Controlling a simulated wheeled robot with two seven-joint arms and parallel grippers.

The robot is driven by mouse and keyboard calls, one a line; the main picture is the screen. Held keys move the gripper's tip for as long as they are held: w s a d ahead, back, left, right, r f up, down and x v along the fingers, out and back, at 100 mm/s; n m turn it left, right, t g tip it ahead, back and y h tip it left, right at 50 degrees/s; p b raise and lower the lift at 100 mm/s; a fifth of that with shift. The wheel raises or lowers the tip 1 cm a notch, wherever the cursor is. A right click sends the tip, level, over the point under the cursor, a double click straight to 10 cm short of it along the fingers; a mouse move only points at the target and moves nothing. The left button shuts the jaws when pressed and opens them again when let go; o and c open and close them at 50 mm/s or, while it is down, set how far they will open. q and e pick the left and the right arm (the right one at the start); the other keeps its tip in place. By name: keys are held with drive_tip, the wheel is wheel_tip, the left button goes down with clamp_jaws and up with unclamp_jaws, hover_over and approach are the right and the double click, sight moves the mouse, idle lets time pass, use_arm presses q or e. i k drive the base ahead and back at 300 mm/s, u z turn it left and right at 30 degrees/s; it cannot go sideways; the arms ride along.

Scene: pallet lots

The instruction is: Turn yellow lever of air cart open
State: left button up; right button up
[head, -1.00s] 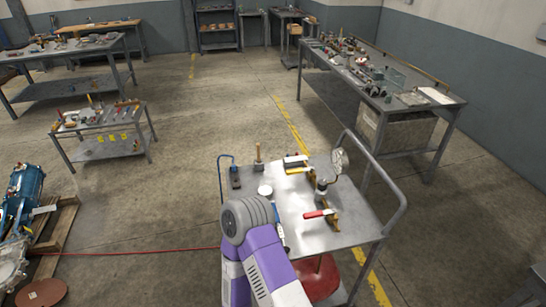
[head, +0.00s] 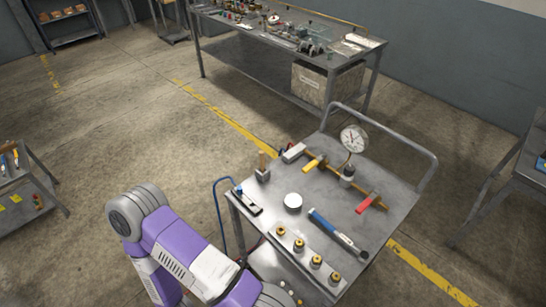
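The air cart (head: 328,197) is a grey metal cart in the middle of the head view, with a tubular handle at its right. A brass-coloured pipe assembly crosses its top. The yellow lever (head: 314,161) sits near the far left end of this assembly, and a red lever (head: 367,202) sits near its right end. A round white pressure gauge (head: 354,139) stands between them. A purple and grey arm of mine is at the lower left, short of the levers. Neither gripper is in view.
On the cart lie a blue-handled tool (head: 338,232), a white round item (head: 293,201), a wooden-handled brush (head: 263,166) and a plate with several brass fittings (head: 306,261). A blue hose (head: 217,205) hangs at the left edge. A loaded workbench (head: 285,45) stands behind.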

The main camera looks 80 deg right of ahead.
sight(313, 163)
drive_tip(key=i, duration=1.3)
drive_tip(key=z, duration=3.45)
drive_tip(key=i, duration=0.25)
drive_tip(key=u, duration=0.15)
